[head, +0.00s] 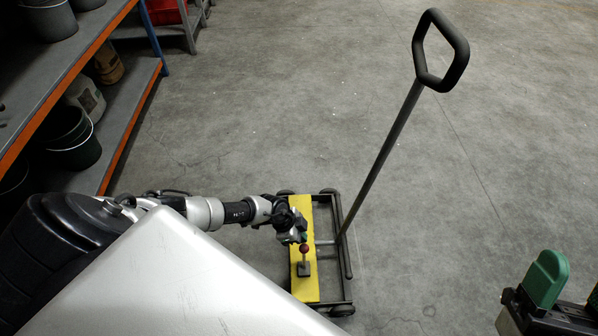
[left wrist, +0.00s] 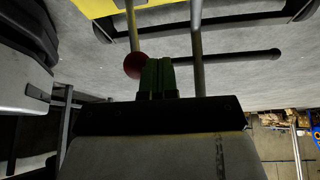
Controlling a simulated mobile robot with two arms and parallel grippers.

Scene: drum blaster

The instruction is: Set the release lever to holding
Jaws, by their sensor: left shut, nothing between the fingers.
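The release lever is a thin rod with a red ball knob (head: 303,247) on a small dark base (head: 304,269) on a yellow plate. My left gripper (head: 297,237) is at the knob in the head view, just beyond it. In the left wrist view, the red knob (left wrist: 135,66) is beside the tips of the shut green fingers (left wrist: 158,73), not between them. Whether they touch is unclear. My right gripper (head: 546,278) shows partly at the lower right, with one green finger clear. Its opening cannot be judged.
The yellow plate (head: 302,205) lies on a dark wheeled frame (head: 345,275). A tall slanted handle (head: 441,50) rises from it to the right. Shelving (head: 85,85) with buckets stands at the left. The concrete floor beyond and to the right is clear.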

